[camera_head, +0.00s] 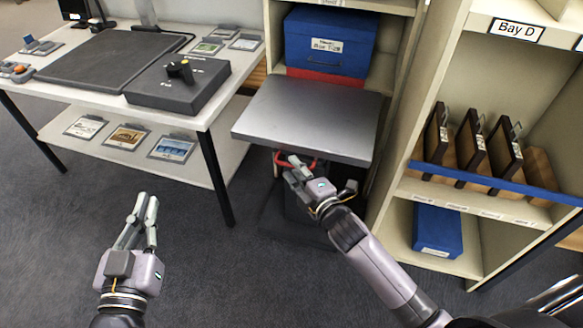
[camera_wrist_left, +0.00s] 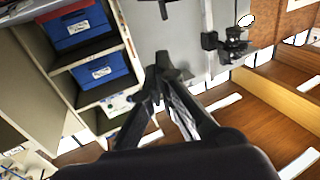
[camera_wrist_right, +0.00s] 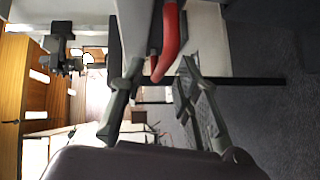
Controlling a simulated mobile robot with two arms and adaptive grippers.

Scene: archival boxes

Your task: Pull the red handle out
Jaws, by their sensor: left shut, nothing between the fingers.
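The red handle (camera_head: 309,161) shows just under the front edge of the grey pull-out shelf (camera_head: 310,110) in the head view. My right gripper (camera_head: 291,166) is at the handle, partly covering it. In the right wrist view the red handle (camera_wrist_right: 170,40) reaches down between the spread fingers of my right gripper (camera_wrist_right: 162,72); no clear grip shows. My left gripper (camera_head: 147,201) is shut and empty, held above the floor at the left, well away from the handle. It also shows with its fingertips together in the left wrist view (camera_wrist_left: 163,66).
A blue box (camera_head: 330,42) sits on a shelf behind the grey panel. A white table (camera_head: 205,117) with a dark control box (camera_head: 180,85) stands at the left. A shelf unit (camera_head: 400,175) with a blue bar (camera_head: 490,184) stands close at the right.

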